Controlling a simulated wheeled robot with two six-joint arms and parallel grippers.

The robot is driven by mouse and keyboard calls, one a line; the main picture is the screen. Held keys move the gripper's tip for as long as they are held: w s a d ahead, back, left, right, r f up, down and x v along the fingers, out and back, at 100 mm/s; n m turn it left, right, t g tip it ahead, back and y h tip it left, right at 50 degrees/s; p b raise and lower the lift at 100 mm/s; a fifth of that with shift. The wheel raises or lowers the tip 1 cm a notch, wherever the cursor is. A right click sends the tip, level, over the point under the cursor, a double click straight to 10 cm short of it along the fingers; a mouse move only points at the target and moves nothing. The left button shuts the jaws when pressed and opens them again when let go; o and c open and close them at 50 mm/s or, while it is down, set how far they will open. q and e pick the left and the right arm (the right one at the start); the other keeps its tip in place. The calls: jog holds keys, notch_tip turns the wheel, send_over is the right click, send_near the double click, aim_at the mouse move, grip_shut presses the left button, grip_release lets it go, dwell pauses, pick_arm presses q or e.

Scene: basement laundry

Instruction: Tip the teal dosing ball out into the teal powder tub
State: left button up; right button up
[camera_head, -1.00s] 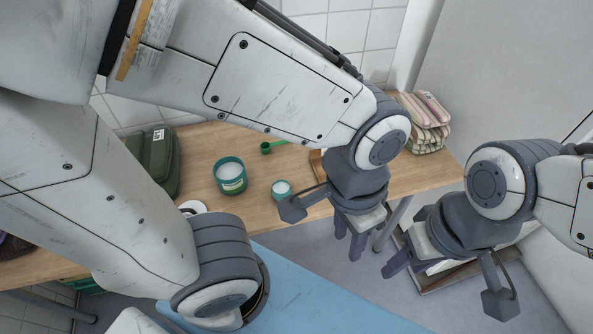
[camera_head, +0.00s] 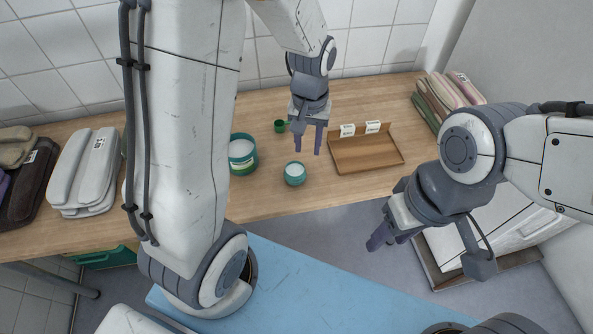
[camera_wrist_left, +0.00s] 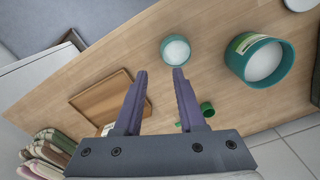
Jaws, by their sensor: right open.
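The teal dosing ball (camera_head: 294,180), a small round cup with white powder in it, stands upright on the wooden table. The larger teal powder tub (camera_head: 243,166) stands just left of it, also with white contents and a pale label. My left gripper (camera_head: 308,143) is open and empty above the table, behind and slightly right of the ball. In the left wrist view, the ball (camera_wrist_left: 176,52) shows beyond the open fingertips and the tub (camera_wrist_left: 248,76) is to its right. My right gripper (camera_head: 380,240) is open and empty off the table's front edge.
A green scoop (camera_head: 280,126) lies behind the ball. A wooden tray (camera_head: 366,155) with white tags is to the right. Folded textiles (camera_head: 448,97) lie at the right end and grey ones (camera_head: 85,170) at the left. The tabletop (camera_head: 325,196) around the ball is clear.

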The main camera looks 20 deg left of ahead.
pick_arm(q)
send_near(296, 174)
jog(key=d+f, duration=0.1)
jog(key=f, duration=0.3)
jog(key=d+f+b, duration=0.1)
jog(key=f, duration=0.1)
jog(key=shift+s+d, duration=0.2)
jog(key=shift+d, duration=0.1)
grip_shut()
